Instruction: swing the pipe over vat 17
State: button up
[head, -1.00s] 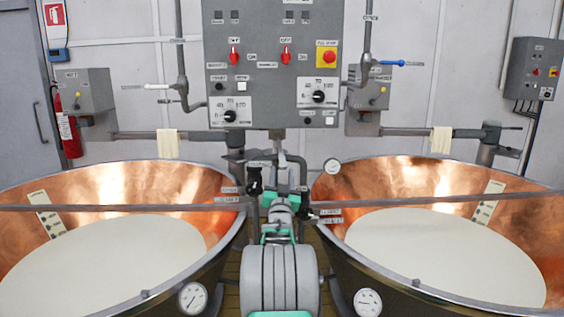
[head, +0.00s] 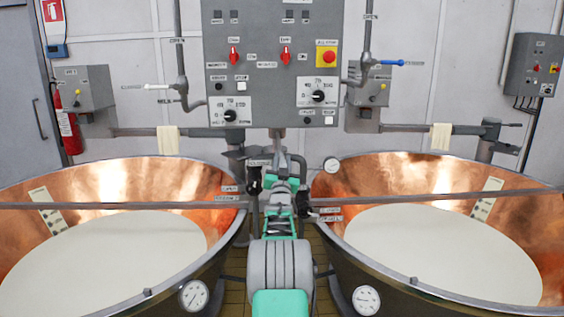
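Two copper vats of white liquid stand side by side, the left vat (head: 125,168) and the right vat (head: 400,165). Their labels are too small to read, so I cannot tell which is vat 17. A grey bent pipe (head: 297,160) stands in the gap between them, below the control panel, partly hidden by my arm. I cannot make out clearly where its outlet points. My grey and green arm reaches forward up the gap. My gripper (head: 281,170) is at its far end, close to the pipe in the picture. Its fingers are too small and covered to read; contact is unclear.
A grey control panel (head: 272,60) hangs above the gap. A thin grey bar (head: 110,206) crosses in front over the left vat, and another over the right vat. Dial gauges (head: 194,296) sit on the vat fronts. Wall pipes with cloths (head: 168,141) run behind.

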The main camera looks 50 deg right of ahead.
grip_shut()
dwell(1.0)
